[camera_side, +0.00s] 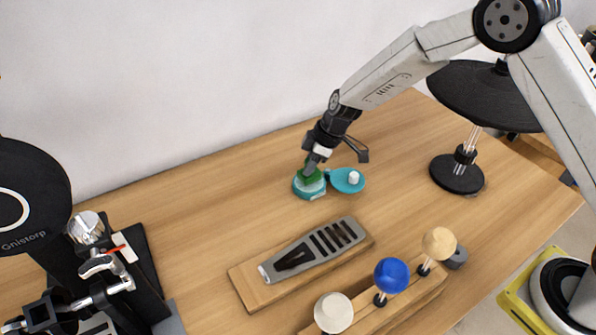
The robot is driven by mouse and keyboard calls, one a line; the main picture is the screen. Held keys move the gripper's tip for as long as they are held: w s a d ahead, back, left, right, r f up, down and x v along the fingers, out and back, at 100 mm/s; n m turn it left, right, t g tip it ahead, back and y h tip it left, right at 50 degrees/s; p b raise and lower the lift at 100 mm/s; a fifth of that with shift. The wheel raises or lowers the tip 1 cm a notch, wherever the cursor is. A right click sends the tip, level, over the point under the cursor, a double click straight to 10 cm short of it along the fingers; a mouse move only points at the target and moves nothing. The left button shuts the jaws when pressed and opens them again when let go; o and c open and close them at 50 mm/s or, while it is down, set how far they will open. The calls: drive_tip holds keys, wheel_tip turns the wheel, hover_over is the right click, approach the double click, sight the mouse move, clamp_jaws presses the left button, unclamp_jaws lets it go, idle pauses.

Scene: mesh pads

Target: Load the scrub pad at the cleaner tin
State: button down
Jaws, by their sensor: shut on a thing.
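My gripper (313,166) points down over the teal cleaner tin (309,191) near the middle of the table. It is shut on a green scrub pad (312,177). The pad is at the tin's open top; I cannot tell whether it touches the contents. The tin's teal lid (347,181) lies open to the right of the tin, with a small white knob-like piece on it. The fingertips partly cover the pad.
A grater (315,248) lies on a wooden board (248,290) in front. A rack holds a white ball (333,312), a blue ball (391,275) and a wooden ball (439,243). A black lamp-like stand (457,174) is at right. Dark equipment (130,265) fills the left. Table around the tin is clear.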

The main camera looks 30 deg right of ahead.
sight(306, 160)
drive_tip(key=shift+f, duration=0.5)
idle(1.1)
drive_tip(key=shift+r, duration=3.55)
drive_tip(key=shift+d, duration=0.1)
drive_tip(key=shift+s+d+m, duration=0.3)
drive_tip(key=shift+s+d, duration=0.05)
drive_tip(key=shift+d, duration=0.05)
drive_tip(key=s+d+m+t+h, duration=0.1)
drive_tip(key=s+d+m+h, duration=0.2)
drive_tip(key=s+d+m, duration=0.7)
drive_tip(key=shift+s+d+t+h, duration=0.4)
drive_tip(key=shift+s+d, duration=0.55)
drive_tip(key=shift+s, duration=0.6)
